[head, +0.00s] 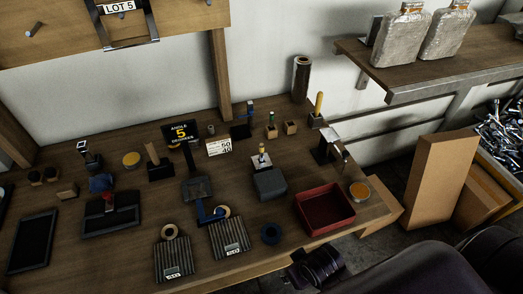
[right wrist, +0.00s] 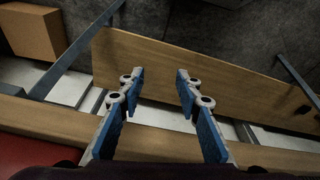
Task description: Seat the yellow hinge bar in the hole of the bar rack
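A yellow bar (head: 318,104) stands upright, slightly tilted, at the back right of the workbench, its lower end at a small wooden block (head: 315,121); whether it sits in a hole there is too small to tell. Two more small blocks stand to its left: one with a green-topped piece (head: 271,131), and one with nothing visible standing in it (head: 291,128). I cannot tell for certain which is the bar rack. My right gripper (right wrist: 158,85) is open and empty in the right wrist view, with blue finger pads apart. My left gripper is not in view.
A red tray (head: 325,208) stands at the bench's right front, beside a round tin (head: 359,191). A dark clamp-like stand (head: 325,150) is in front of the yellow bar. A dark tall cylinder (head: 301,78) stands behind. Cardboard boxes (head: 437,180) lie right of the bench.

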